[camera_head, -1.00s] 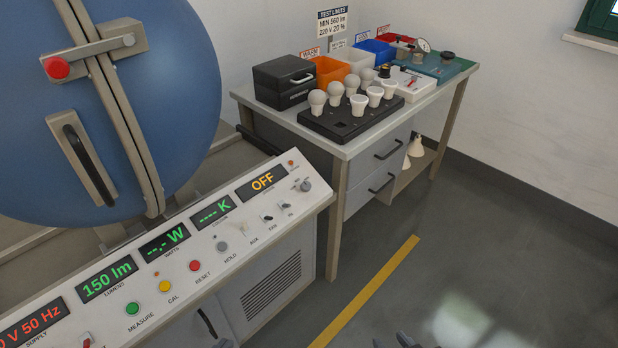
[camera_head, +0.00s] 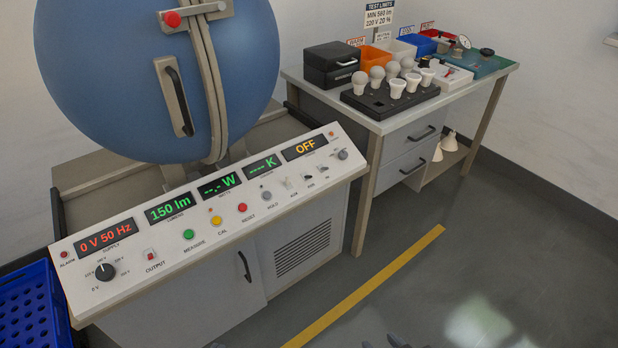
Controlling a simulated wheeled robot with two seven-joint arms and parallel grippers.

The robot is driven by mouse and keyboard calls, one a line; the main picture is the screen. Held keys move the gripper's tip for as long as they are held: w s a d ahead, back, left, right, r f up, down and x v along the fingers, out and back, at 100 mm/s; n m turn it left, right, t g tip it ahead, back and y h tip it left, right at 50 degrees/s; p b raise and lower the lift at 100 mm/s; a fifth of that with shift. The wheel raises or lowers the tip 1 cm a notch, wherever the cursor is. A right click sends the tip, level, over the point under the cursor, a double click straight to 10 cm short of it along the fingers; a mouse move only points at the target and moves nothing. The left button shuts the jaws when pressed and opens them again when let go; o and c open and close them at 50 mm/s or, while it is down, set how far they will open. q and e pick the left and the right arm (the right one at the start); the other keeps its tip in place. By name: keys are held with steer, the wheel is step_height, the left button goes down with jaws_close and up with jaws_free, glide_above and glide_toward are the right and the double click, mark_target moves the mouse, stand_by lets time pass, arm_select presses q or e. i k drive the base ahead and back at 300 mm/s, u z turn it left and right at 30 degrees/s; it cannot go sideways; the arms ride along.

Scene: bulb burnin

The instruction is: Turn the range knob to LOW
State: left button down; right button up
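The bench's sloped control panel (camera_head: 130,262) runs across the left and middle. A small grey knob (camera_head: 342,155) sits at its far right end, beside the amber OFF display (camera_head: 304,148). A larger black knob (camera_head: 105,271) with voltage-like marks around it sits at its left end. The small lettering is too blurred to tell which is the range knob or where LOW is. My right gripper (camera_head: 398,341) shows only as grey tips at the bottom edge, far from both knobs; its opening is unclear. A grey sliver at the bottom edge, left of it, may be my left gripper (camera_head: 216,345).
A blue sphere (camera_head: 110,90) stands behind the panel. Coloured buttons and small switches line the panel. A side table (camera_head: 376,126) holds bulbs in a black tray, a black box and coloured bins. A blue crate (camera_head: 30,300) is at left. The floor (camera_head: 440,290) at right is clear.

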mark_target(342, 154)
steer(key=u, duration=0.35)
steer(key=k, duration=0.55)
steer(key=z, duration=0.8)
steer(key=i, duration=1.75)
steer(key=u, duration=0.9)
